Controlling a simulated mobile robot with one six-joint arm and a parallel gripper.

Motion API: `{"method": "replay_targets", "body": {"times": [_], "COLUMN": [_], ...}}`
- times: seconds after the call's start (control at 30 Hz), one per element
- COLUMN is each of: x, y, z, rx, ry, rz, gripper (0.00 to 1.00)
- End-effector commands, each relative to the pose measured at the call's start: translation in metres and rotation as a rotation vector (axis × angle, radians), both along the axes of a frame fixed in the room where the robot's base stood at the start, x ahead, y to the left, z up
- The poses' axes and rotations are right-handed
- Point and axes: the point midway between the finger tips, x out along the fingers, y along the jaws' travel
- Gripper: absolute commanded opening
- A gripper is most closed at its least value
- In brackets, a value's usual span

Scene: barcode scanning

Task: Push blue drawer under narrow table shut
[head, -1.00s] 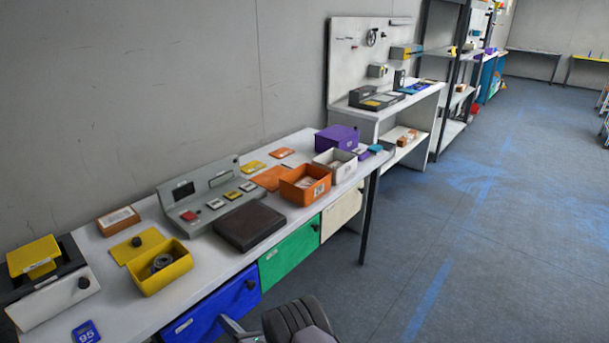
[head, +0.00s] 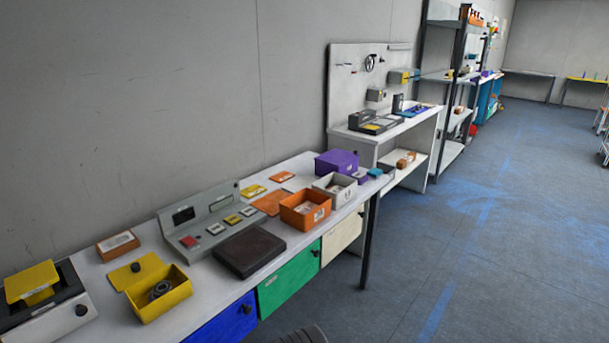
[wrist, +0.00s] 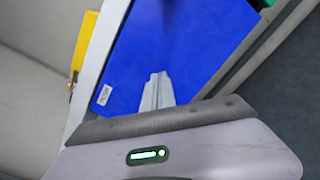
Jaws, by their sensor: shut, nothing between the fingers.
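The blue drawer (head: 222,324) is under the near part of the narrow white table (head: 285,262), cut off by the bottom edge of the head view. Its dark round knob (head: 247,310) shows near its right end. Its front looks about level with the green drawer beside it; any small gap is too slight to tell. In the wrist view the blue front (wrist: 180,50) with a white label fills the middle. My gripper (wrist: 159,80) is shut and empty, its fingers pointing at this front. I cannot tell whether the fingertips touch it.
The green drawer (head: 288,279) and a cream drawer (head: 341,238) sit to the right. A yellow box (head: 158,292), a dark flat box (head: 248,251) and an orange box (head: 305,211) stand on the table. The floor (head: 480,270) to the right is clear.

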Motion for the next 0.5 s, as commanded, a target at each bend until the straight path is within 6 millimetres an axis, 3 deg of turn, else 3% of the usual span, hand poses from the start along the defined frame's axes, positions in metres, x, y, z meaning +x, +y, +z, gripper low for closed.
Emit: {"method": "replay_targets", "body": {"times": [0.5], "x": [-0.056], "y": [-0.067], "z": [0.002], "rx": [-0.001], "ry": [0.004], "rz": [-0.004], "gripper": [0.00]}}
